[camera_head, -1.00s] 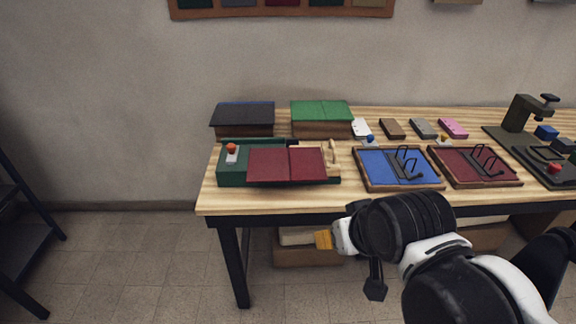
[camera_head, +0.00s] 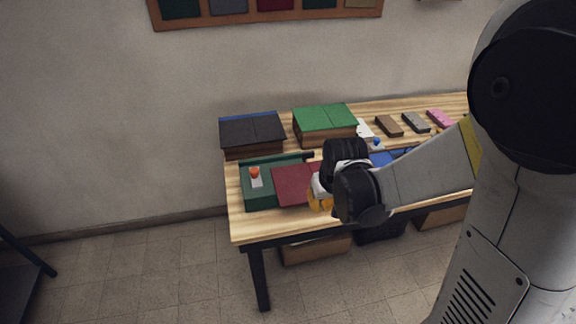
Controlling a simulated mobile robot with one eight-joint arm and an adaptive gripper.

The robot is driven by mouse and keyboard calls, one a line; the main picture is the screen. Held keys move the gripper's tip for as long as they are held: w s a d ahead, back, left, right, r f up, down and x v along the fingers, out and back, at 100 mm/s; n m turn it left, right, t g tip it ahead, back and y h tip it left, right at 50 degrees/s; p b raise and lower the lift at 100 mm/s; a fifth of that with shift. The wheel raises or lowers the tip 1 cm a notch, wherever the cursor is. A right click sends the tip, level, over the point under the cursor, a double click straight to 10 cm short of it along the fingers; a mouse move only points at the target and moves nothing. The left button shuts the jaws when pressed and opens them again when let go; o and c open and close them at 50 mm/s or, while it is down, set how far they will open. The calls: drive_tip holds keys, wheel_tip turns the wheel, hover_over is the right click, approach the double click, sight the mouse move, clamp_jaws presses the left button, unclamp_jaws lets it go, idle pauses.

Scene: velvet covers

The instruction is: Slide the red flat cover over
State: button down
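The red flat cover (camera_head: 290,184) lies on a green base (camera_head: 260,196) at the front left of the wooden table. The base carries a white block with an orange-red knob (camera_head: 255,173) at its left end. My gripper (camera_head: 318,202) is at the right part of the red cover, and my wrist hides that end of the cover. Only a bit of the gripper's yellow shows. Its fingers are too hidden to tell whether they are open or touch the cover.
A stack with a black cover (camera_head: 252,130) and a stack with a green cover (camera_head: 325,118) stand behind. Brown (camera_head: 389,125), grey (camera_head: 416,122) and pink (camera_head: 439,118) blocks lie at the back right. My arm hides much of the blue tray (camera_head: 382,158).

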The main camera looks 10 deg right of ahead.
drive_tip(key=b+x, duration=0.1)
drive_tip(key=x, duration=0.2)
drive_tip(key=w+b+x, duration=0.1)
drive_tip(key=b+x, duration=0.1)
drive_tip(key=x, duration=0.2)
drive_tip(key=w+b+x, duration=0.1)
drive_tip(key=x, duration=0.3)
drive_tip(key=shift+w+r+b, duration=0.15)
drive_tip(key=shift+w+b, duration=0.05)
drive_tip(key=shift+b, duration=0.15)
drive_tip(key=shift+w+r, duration=0.1)
drive_tip(key=shift+w, duration=0.65)
drive_tip(key=w, duration=0.3)
drive_tip(key=shift+w+d, duration=0.1)
drive_tip(key=shift+w, duration=0.15)
drive_tip(key=shift+s+b, duration=0.15)
drive_tip(key=shift+b, duration=0.15)
